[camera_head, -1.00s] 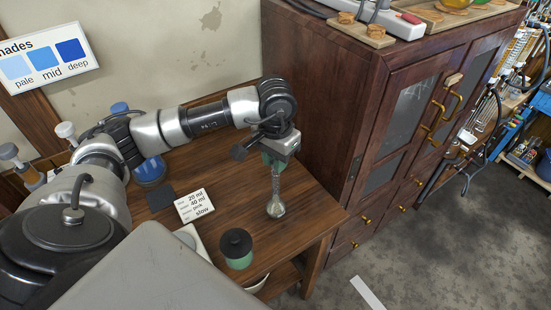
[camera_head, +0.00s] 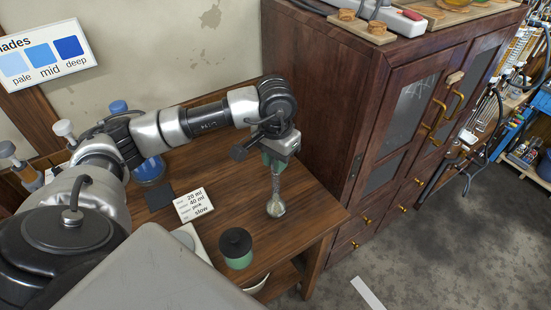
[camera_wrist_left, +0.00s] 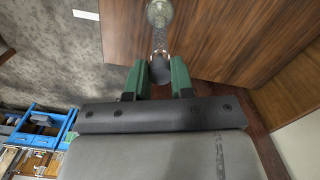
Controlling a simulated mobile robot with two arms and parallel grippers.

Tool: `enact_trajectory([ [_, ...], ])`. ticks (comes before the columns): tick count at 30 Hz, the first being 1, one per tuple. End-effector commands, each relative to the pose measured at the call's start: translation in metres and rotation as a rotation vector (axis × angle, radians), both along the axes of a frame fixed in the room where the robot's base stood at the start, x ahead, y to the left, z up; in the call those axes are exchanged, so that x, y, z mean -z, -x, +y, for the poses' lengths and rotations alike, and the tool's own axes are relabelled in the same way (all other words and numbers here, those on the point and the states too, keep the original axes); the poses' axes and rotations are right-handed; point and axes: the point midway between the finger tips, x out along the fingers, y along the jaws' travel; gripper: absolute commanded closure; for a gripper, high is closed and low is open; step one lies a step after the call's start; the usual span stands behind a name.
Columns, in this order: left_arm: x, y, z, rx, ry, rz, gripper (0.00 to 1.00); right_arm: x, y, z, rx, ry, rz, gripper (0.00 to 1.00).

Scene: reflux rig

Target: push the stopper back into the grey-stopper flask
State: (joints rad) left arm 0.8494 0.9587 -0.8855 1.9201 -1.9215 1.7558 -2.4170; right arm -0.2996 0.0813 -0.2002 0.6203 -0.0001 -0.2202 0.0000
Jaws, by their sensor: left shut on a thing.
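The grey-stopper flask (camera_head: 276,206) has a round clear bulb and a long narrow neck, and stands upright on the wooden table near its right edge. My left gripper (camera_head: 274,161) is above it, pointing down at the top of the neck. In the left wrist view, the green fingers of my left gripper (camera_wrist_left: 159,80) are shut on the dark grey stopper (camera_wrist_left: 160,70). The stopper is in line with the flask's neck, and the bulb (camera_wrist_left: 160,13) shows beyond it. The stopper meets the neck top, but I cannot tell how deep it sits. My right gripper is out of view.
A blue flask (camera_head: 149,172) and a dark square pad (camera_head: 160,196) are to the left on the table. A label card (camera_head: 194,205) and a green jar with a black lid (camera_head: 236,250) are nearer. A tall wooden cabinet (camera_head: 330,120) stands close on the right.

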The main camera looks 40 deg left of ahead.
Motion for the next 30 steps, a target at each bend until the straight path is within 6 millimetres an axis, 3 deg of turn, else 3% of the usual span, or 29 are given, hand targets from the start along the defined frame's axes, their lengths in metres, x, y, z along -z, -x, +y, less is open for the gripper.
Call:
enact_trajectory([
  [25, 0.0070, 0.0001, 0.0001, 0.000, 0.000, 0.000, 1.00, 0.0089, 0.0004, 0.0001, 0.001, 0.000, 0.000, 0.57],
  [26, 0.0070, 0.0001, 0.0001, 0.000, 0.000, 0.000, 0.74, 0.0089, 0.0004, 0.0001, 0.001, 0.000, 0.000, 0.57],
  [30, 0.0070, 0.0000, 0.0001, 0.000, 0.000, 0.000, 0.53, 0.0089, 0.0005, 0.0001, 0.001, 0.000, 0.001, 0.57],
])
